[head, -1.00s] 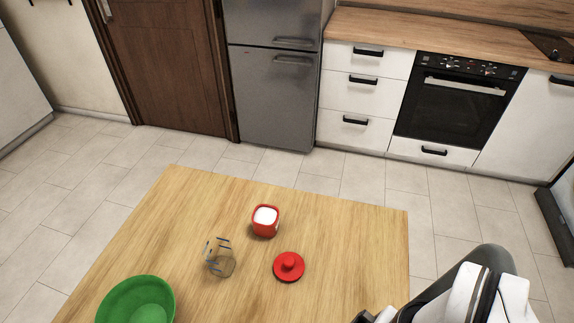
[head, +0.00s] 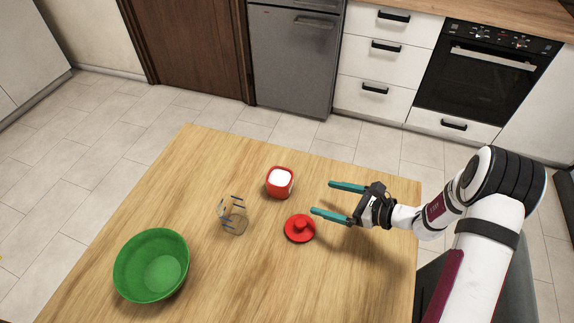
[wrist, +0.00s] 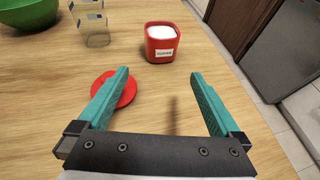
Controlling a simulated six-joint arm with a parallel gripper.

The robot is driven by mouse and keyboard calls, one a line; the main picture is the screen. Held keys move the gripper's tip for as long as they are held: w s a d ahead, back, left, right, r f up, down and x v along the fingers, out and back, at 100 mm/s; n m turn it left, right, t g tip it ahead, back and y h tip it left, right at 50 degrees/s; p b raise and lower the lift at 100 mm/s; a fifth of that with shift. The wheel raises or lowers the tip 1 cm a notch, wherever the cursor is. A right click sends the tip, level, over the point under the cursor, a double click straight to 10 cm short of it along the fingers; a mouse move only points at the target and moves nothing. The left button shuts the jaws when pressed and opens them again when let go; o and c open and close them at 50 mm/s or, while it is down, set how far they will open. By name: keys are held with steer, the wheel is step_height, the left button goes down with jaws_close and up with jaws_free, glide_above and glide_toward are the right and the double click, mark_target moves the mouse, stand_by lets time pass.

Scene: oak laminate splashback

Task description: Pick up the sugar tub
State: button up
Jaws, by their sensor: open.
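The sugar tub (head: 280,183) is a small red open container with white contents, standing upright on the wooden table. In the wrist view the tub (wrist: 161,47) stands ahead of the fingers with a white label facing me. The red lid (head: 299,228) with a knob lies apart from it on the table; in the wrist view the lid (wrist: 121,92) is partly hidden by the left finger. My gripper (head: 322,198) has teal fingers, is open and empty, and is to the right of the tub and lid, touching neither.
A clear glass (head: 234,219) with blue marks stands left of the lid. A green bowl (head: 152,265) sits at the left front of the table (head: 230,280). The table between my fingers and the tub is clear, except for the lid at the left.

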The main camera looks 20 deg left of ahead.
mark_target(290, 187)
steer(key=x, duration=1.5)
steer(key=shift+a+r, duration=0.1)
steer(key=shift+a, duration=0.1)
steer(key=shift+w, duration=0.1)
jaws_close()
steer(key=shift+r, duration=0.1)
